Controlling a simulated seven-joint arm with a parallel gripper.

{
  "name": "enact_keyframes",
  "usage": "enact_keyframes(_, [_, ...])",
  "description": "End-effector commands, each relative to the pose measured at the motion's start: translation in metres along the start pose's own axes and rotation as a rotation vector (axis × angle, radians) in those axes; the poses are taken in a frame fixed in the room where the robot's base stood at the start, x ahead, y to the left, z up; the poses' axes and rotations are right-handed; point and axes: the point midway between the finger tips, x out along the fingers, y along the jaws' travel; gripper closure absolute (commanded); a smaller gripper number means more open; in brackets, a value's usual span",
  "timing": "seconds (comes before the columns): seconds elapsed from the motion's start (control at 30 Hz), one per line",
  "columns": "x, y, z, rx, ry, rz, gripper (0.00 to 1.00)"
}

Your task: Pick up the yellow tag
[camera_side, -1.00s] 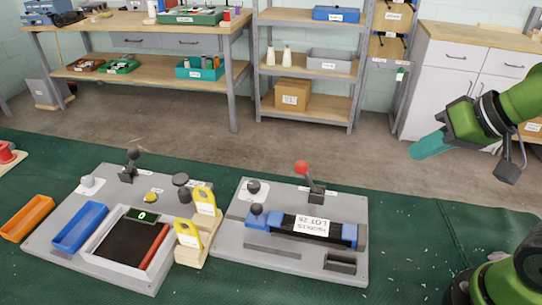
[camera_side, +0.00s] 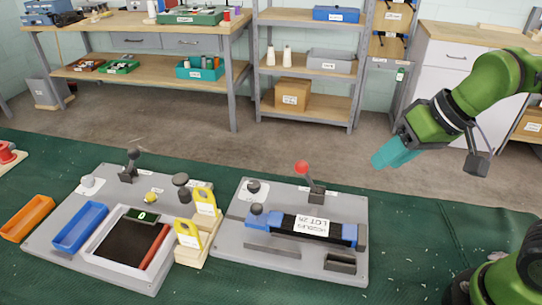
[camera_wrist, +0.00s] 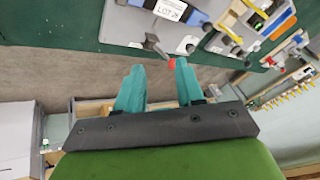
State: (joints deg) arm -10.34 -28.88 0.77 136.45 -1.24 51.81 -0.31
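Two yellow tags stand in a light wooden holder (camera_side: 196,250) between the two grey plates. One yellow tag (camera_side: 205,201) is at the back and the other yellow tag (camera_side: 188,233) is at the front; each has a white label. I cannot tell which one the task means. My gripper (camera_side: 383,162) has teal fingers and is in the air right of the plates, well apart from the tags. In the wrist view my gripper (camera_wrist: 157,75) shows two fingers with a gap between them and nothing held. Small yellow shapes (camera_wrist: 230,33) show there at the upper right.
The right plate (camera_side: 232,258) carries a labelled blue-black block (camera_side: 290,226) and a red-knobbed lever (camera_side: 302,168). The left plate (camera_side: 60,262) carries a blue tray (camera_side: 80,227), a display panel and knobs. An orange tray (camera_side: 27,217) lies left. Green mat right of the plates is clear.

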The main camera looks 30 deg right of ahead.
Motion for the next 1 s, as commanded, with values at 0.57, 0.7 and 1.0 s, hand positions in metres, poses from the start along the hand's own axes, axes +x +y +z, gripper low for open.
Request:
enact_keyframes(0.57, [0.146,-0.242,-0.022,-0.796,-0.229,-0.071,0.63])
enact_keyframes(0.7, [0.151,-0.268,-0.036,-0.875,-0.186,-0.085,0.63])
enact_keyframes(1.0, [0.182,-0.271,-0.036,-0.914,-0.169,-0.085,0.63])
